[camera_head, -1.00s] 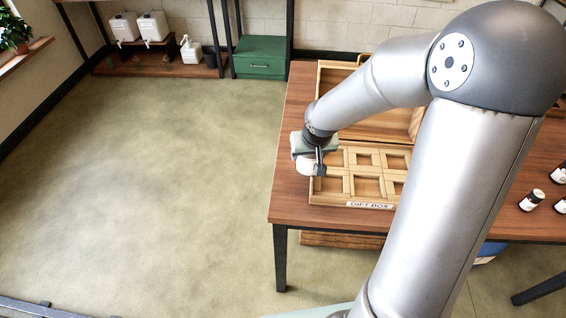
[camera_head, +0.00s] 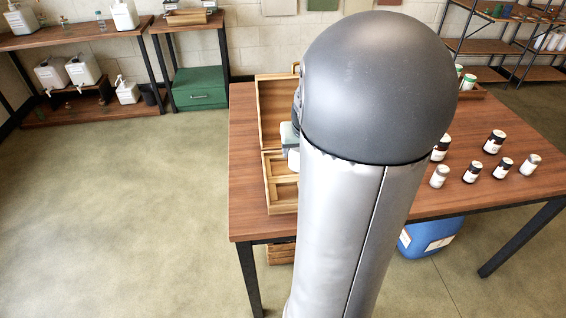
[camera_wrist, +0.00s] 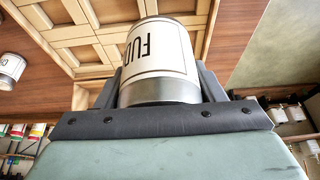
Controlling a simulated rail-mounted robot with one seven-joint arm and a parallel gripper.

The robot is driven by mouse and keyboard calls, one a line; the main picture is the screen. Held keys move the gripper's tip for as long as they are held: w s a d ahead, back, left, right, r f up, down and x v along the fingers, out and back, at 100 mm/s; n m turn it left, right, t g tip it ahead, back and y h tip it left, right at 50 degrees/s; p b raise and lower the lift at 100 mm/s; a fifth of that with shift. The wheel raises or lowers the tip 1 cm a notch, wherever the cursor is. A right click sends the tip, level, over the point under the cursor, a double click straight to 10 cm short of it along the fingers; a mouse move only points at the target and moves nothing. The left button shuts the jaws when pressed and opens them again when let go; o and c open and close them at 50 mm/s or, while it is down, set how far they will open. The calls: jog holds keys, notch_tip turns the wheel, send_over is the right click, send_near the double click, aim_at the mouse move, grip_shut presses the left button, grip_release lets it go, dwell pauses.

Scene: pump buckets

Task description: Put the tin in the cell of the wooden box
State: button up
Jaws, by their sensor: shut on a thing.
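A metal tin (camera_wrist: 160,48) with a white label with dark letters fills the top middle of the wrist view. My gripper (camera_wrist: 165,84) is shut on it, one finger on each side. The wooden box (camera_wrist: 105,32) with its square cells lies beyond the tin in the wrist view, mostly left of it; the tin covers part of it. I cannot tell the tin's height over the box. In the head view the open box (camera_head: 271,205) stands on the table, its right part hidden behind my arm. There only an edge of my gripper (camera_head: 290,142) shows.
The brown table (camera_head: 246,160) has several small jars (camera_head: 494,142) on its right side. Another tin (camera_wrist: 10,68) shows at the left of the wrist view. A blue drum (camera_head: 430,238) stands under the table. The floor left of the table is clear.

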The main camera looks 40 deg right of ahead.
jog(key=w+d+f, duration=0.1)
jog(key=w+f, duration=0.1)
jog(key=w, duration=0.1)
jog(key=w+f, duration=0.3)
jog(key=w+d+f, duration=0.1)
jog(key=w+f, duration=0.1)
jog(key=w, duration=0.2)
jog(key=shift+d+f, duration=0.25)
jog(key=shift+d, duration=0.05)
jog(key=shift+w+d+f, duration=0.15)
jog(key=shift+w+f, duration=0.4)
jog(key=shift+f, duration=1.65)
jog(key=shift+f, duration=0.25)
jog(key=o, duration=0.8)
jog(key=shift+o, duration=0.2)
jog(key=shift+r, duration=0.1)
